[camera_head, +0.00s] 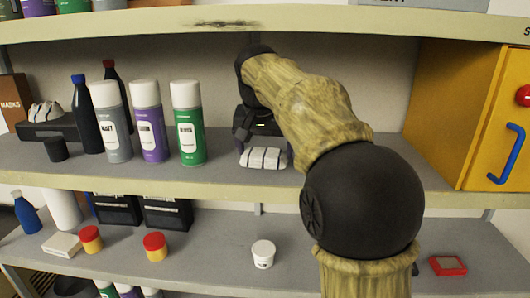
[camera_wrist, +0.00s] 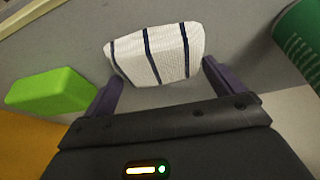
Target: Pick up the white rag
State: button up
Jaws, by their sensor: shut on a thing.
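The white rag (camera_head: 263,157) has dark stripes and lies near the front edge of the middle shelf, right of the green spray can. In the wrist view the rag (camera_wrist: 158,54) sits between the tips of my gripper's two purple-grey fingers (camera_wrist: 160,76), which are shut on it from either side. In the head view my gripper (camera_head: 264,148) reaches down from behind the rag, and my arm hides part of the shelf to its right. Whether the rag is lifted off the shelf cannot be told.
Grey, purple and green (camera_head: 188,125) spray cans stand left of the rag; the green one shows close in the wrist view (camera_wrist: 302,40). A green block (camera_wrist: 50,92) lies on the other side. A yellow cabinet (camera_head: 450,110) stands at right. The upper shelf (camera_head: 330,20) is overhead.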

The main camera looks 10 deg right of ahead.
jog(key=s+a+b, duration=0.3)
jog(key=s, duration=0.5)
jog(key=s+a+b, duration=0.3)
jog(key=s, duration=0.5)
jog(key=shift+a, duration=0.35)
